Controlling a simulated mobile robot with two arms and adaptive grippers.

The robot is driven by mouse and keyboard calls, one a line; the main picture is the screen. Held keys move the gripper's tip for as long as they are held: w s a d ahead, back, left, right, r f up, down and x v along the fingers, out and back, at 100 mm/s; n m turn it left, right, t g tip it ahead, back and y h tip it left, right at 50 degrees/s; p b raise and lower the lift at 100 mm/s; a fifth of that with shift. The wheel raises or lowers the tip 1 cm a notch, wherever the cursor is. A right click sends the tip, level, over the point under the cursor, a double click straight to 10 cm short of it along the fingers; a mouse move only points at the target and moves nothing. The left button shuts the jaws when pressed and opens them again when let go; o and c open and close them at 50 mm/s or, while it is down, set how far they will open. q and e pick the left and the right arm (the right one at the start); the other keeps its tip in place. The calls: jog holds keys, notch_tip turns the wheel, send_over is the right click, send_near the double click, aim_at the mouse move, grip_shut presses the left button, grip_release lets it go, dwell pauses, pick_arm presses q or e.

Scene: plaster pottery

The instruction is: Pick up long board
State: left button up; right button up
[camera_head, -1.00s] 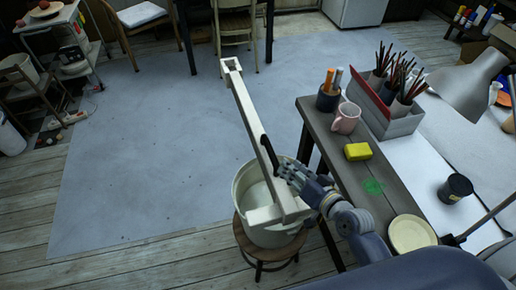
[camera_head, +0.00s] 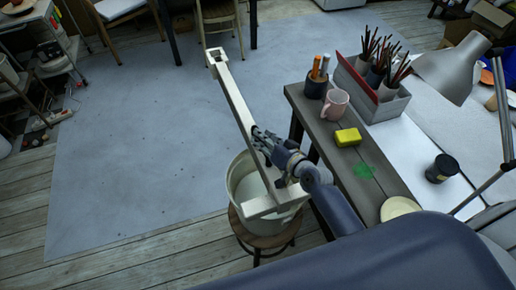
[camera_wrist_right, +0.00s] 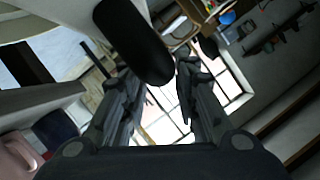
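The long board (camera_head: 236,101) is a long pale plank with a square bracket-like end at the far top and a crosspiece at its near end. It leans at a slant over a white bucket (camera_head: 238,178). My right gripper (camera_head: 262,137) is at the board's right side, at its lower middle, and covers part of that side. In the right wrist view its two fingers (camera_wrist_right: 152,88) stand apart with background visible between them. A thick black handle (camera_wrist_right: 135,40) crosses just ahead of the fingers, nearer the left one. Whether they touch it is unclear. My left gripper is not in view.
The bucket stands on a round wooden stool (camera_head: 262,239). The blue-grey floor mat (camera_head: 130,130) left is clear.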

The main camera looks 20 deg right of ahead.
jog(key=shift+x, duration=1.05)
jog(key=shift+s, duration=0.15)
grip_shut()
jog(key=shift+w+d+r, duration=0.1)
jog(key=shift+w+r, duration=0.1)
jog(key=shift+w, duration=0.1)
